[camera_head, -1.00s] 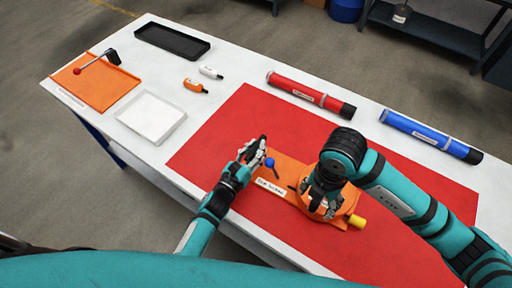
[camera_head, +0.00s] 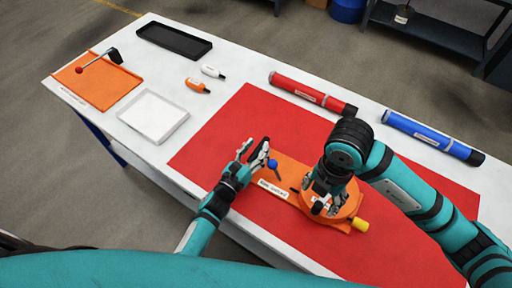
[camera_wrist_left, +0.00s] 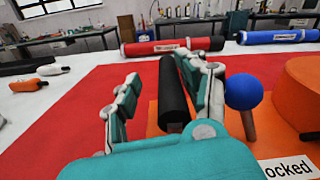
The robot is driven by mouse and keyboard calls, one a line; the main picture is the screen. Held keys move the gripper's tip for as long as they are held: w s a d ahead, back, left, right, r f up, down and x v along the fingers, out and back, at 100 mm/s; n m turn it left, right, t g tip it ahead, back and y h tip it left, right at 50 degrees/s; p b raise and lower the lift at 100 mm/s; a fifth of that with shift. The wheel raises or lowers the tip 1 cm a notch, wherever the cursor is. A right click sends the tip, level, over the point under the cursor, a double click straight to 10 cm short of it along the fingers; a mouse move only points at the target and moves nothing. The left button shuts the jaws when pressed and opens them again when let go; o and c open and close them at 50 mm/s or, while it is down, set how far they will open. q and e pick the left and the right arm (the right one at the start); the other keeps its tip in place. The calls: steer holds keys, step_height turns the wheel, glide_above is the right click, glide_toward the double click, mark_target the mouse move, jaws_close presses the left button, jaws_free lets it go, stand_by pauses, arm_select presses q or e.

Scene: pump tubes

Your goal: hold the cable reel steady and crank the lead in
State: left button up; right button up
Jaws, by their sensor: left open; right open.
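The cable reel is an orange unit with a flat base (camera_head: 294,171) and a round drum (camera_head: 346,208), lying on the red mat. A blue ball knob (camera_head: 272,163) stands near its left end, and a yellow piece (camera_head: 360,225) sticks out at the right. A label ending in "ocked" (camera_wrist_left: 290,168) shows in the left wrist view. My left gripper (camera_head: 254,148) is open at the left end; in the left wrist view a black bar (camera_wrist_left: 173,95) shows between its fingers, with the blue knob outside the right finger. My right gripper (camera_head: 325,192) is open over the drum, hiding part of it.
A red tube (camera_head: 312,95) and a blue tube (camera_head: 432,137) lie along the table's far side. The mat's upper left is clear.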

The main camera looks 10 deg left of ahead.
arm_select(q)
steer(key=shift+s+d+f, duration=0.1)
steer(key=shift+s+f, duration=0.1)
steer(key=shift+f, duration=0.05)
steer(key=shift+s, duration=0.3)
steer(key=v, duration=1.1)
steer(key=shift+a+r, duration=0.25)
steer(key=shift+a, duration=0.05)
